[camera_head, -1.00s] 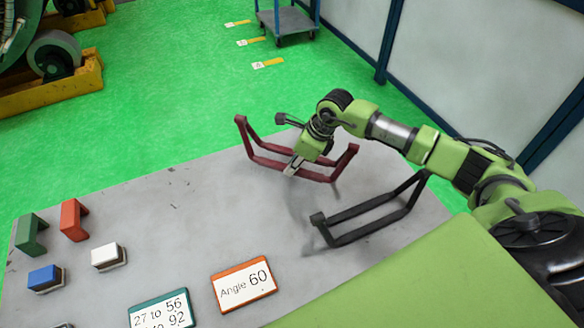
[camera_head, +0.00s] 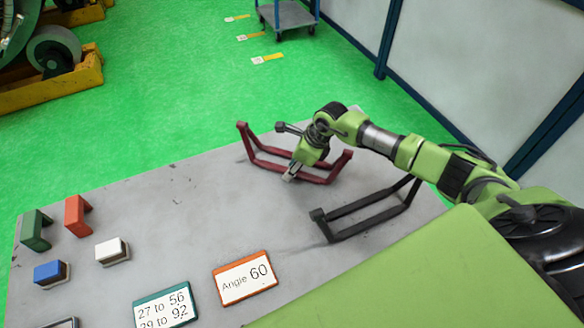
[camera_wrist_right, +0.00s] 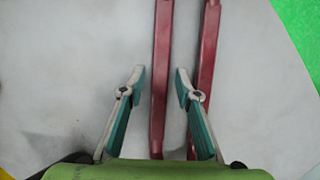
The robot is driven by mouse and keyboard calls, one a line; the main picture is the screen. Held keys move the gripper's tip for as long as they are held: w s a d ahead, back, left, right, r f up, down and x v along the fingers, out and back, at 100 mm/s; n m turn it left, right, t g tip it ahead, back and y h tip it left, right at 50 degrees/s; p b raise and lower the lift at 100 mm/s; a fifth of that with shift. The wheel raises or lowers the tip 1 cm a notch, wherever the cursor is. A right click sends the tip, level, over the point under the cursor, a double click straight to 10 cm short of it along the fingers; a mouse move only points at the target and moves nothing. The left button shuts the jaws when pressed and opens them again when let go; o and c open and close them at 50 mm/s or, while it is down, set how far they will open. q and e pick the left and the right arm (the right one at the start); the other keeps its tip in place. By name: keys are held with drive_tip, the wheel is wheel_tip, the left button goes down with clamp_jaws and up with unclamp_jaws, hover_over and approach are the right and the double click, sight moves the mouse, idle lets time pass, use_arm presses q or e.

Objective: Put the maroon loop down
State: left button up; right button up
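The maroon loop (camera_head: 268,165) rests on the far part of the grey table, its bent ends rising at left and right. My right gripper (camera_head: 290,174) is just above its long bars. In the right wrist view, the gripper (camera_wrist_right: 160,80) is open. One bar of the maroon loop (camera_wrist_right: 161,50) runs between the parted fingertips without visible contact on either side. The second bar passes behind the right finger. My left gripper is not in view.
A black loop (camera_head: 370,225) lies nearer me, to the right. Green (camera_head: 36,230), red (camera_head: 76,214), blue (camera_head: 49,272) and white (camera_head: 112,250) blocks stand at left. The orange-framed card (camera_head: 245,277) and a teal-framed card (camera_head: 164,307) lie in front. The table's middle is clear.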

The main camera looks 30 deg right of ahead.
drive_tip(key=shift+r, duration=0.2)
drive_tip(key=shift+d+r, duration=0.1)
drive_tip(key=shift+r, duration=0.2)
drive_tip(key=b+v, duration=0.2)
drive_tip(key=v, duration=0.9)
drive_tip(key=shift+r, duration=0.2)
drive_tip(key=shift+s, duration=0.1)
